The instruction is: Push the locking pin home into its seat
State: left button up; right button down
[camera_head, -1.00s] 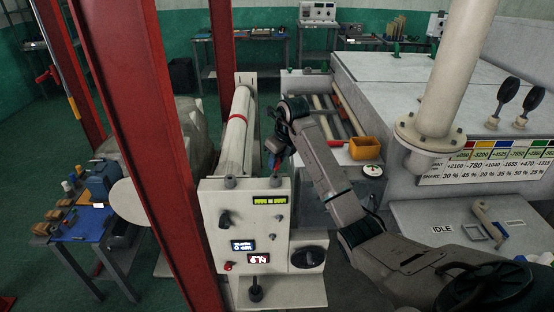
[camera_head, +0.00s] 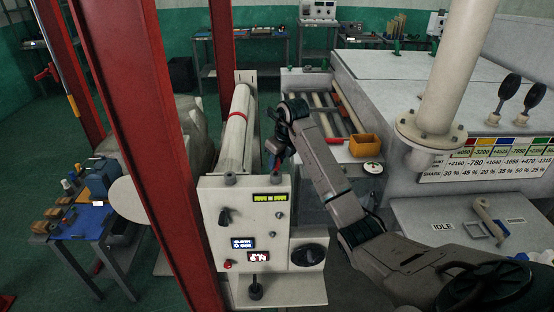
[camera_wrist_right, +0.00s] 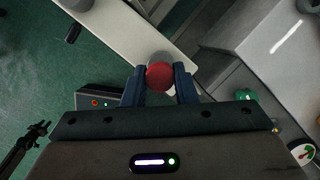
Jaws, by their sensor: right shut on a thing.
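The locking pin shows as a round red head (camera_wrist_right: 159,76) between the two blue fingers of my right gripper (camera_wrist_right: 160,88) in the right wrist view. The fingers are shut on it. A grey round part shows just behind the red head, and the seat cannot be made out clearly. In the head view my right gripper (camera_head: 274,164) points down just behind the top of the white control box (camera_head: 240,205), beside the roller. The pin is too small there to tell how deep it sits. My left gripper is not in view.
A long white roller (camera_head: 235,140) with a red band runs back from the control box. A red post (camera_head: 165,140) stands to its left. An orange bin (camera_head: 363,146) and a large white machine (camera_head: 385,80) lie to the right. A blue-topped table (camera_head: 80,225) stands left.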

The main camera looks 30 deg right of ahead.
jog(key=shift+f+b, duration=0.6)
jog(key=shift+f, duration=0.4)
jog(key=c, duration=1.1)
grip_release()
jog(key=b+v, duration=0.2)
jog(key=v, duration=0.2)
jog(key=shift+d+r+b, duration=0.1)
jog(key=shift+r+b, duration=0.2)
jog(key=shift+b, duration=0.05)
jog(key=shift+p+v, duration=2.5)
jog(key=shift+v, duration=0.65)
